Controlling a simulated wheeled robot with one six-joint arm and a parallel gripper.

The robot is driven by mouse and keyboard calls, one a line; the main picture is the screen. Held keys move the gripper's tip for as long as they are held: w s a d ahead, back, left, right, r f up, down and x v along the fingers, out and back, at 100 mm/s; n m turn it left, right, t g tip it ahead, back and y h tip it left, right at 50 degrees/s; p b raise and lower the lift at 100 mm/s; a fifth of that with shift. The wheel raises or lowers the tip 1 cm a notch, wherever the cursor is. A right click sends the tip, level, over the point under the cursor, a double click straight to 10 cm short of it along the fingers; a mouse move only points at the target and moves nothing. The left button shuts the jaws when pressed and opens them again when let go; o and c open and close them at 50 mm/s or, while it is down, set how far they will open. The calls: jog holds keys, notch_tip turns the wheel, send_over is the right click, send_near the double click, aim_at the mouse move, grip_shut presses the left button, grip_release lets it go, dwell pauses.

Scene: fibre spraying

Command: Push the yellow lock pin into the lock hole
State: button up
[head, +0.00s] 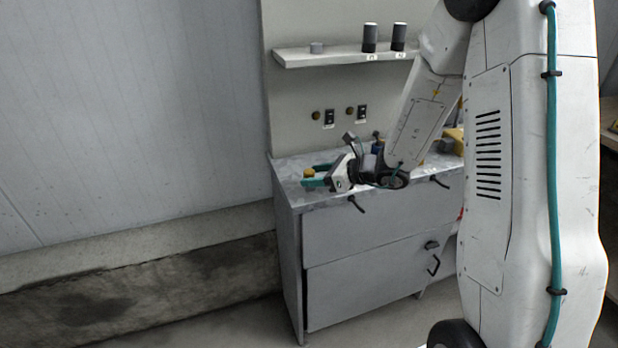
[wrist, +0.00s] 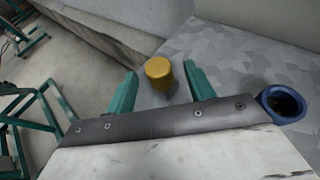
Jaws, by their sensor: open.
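The yellow lock pin (wrist: 159,72) shows in the wrist view as a short yellow cylinder on the grey cabinet top. It also shows in the head view (head: 309,173), near the left end of the top. My gripper (wrist: 160,82) is open, with its two green fingers on either side of the pin and gaps showing on both sides. In the head view my gripper (head: 316,183) is low over the left end of the top. I cannot make out the lock hole in either view.
A blue cup-like ring (wrist: 283,103) is right of my gripper. The grey cabinet (head: 365,250) has handles on its front. A wall shelf (head: 345,57) above holds two dark cylinders and a small grey one. A yellow object (head: 455,140) lies farther right, partly behind my arm.

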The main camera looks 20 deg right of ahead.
jog(key=shift+x, duration=1.2)
jog(key=c, duration=1.1)
jog(key=shift+o, duration=0.2)
jog(key=shift+r, duration=0.1)
